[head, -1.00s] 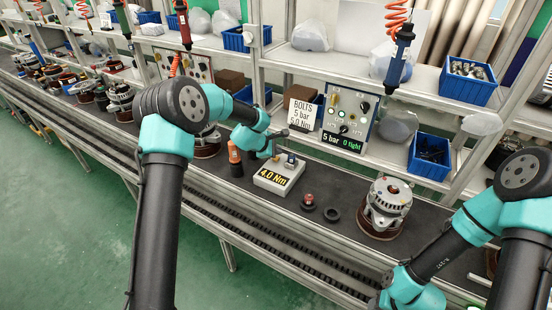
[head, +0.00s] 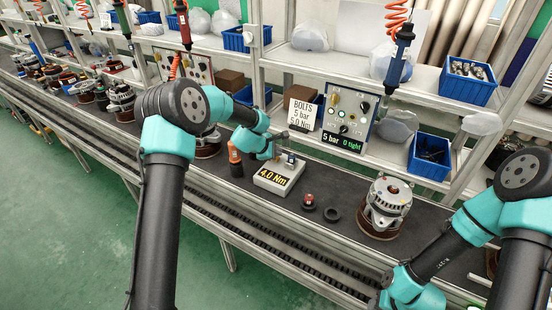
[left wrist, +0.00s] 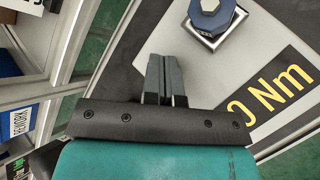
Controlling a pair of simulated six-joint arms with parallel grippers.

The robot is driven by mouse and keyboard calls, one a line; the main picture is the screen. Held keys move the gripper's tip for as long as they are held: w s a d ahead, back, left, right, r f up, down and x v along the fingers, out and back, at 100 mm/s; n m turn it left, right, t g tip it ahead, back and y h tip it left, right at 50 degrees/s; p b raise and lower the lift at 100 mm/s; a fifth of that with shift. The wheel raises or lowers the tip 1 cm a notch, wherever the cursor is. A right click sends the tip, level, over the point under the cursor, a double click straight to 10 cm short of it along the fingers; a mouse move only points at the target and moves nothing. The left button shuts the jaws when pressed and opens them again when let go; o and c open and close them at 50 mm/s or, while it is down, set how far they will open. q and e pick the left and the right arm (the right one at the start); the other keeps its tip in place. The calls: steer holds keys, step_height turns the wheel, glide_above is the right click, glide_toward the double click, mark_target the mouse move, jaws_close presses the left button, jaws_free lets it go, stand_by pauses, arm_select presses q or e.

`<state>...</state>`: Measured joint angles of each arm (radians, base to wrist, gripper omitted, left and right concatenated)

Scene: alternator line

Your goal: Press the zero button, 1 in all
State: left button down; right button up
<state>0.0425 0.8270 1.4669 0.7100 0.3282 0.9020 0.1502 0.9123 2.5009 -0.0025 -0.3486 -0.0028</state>
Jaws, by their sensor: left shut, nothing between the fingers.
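A grey tester box (head: 268,184) with a yellow "4.0 Nm" readout stands on the dark bench top. It carries a blue hex piece (head: 291,158) on a square metal seat; the hex piece also shows in the left wrist view (left wrist: 212,16). My left gripper (head: 283,134) is over the back left of the box, apart from the hex piece. In the left wrist view its fingers (left wrist: 163,60) are together and empty. I cannot make out a button marked zero in either view. My right gripper is not visible; only its arm shows at lower right.
A control panel (head: 360,123) with knobs reads "5 bar 0 tight", beside a "BOLTS 5 bar 5.0 Nm" sign (head: 303,112). An orange-topped bottle-like item (head: 235,158) stands left of the box. A black ring (head: 332,214) and an alternator (head: 386,204) stand to the right.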

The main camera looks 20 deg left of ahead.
arm_select(q)
steer(key=shift+f, duration=0.45)
stand_by(0.9)
steer(key=shift+r, duration=0.85)
steer(key=shift+r, duration=0.1)
steer(key=shift+r, duration=2.45)
